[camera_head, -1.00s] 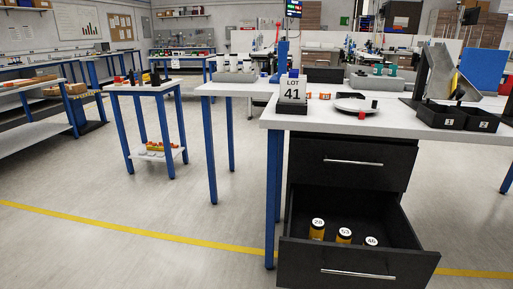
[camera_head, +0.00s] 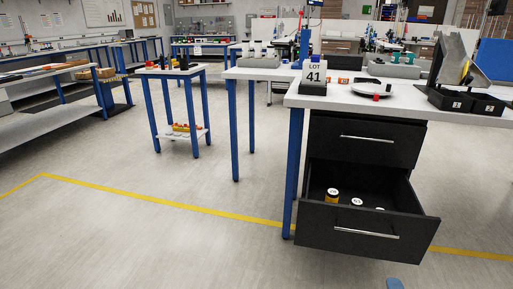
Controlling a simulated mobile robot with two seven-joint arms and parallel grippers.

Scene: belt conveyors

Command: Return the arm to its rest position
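Neither of my grippers can be made out in the head view. A small blue shape (camera_head: 395,284) shows at the bottom edge, too cut off to identify. The black drawer (camera_head: 366,229) under the white workbench (camera_head: 420,113) stands pulled open. Three labelled yellow-and-black cylinders are in it: one (camera_head: 332,196) shows fairly well, the others are mostly hidden behind the drawer front.
A LOT 41 sign (camera_head: 314,75), a round white plate (camera_head: 372,88) and black numbered bins (camera_head: 466,101) stand on the workbench. A small blue-legged table (camera_head: 172,72) is to the left. The floor (camera_head: 170,245) in front is clear, with a yellow line across it.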

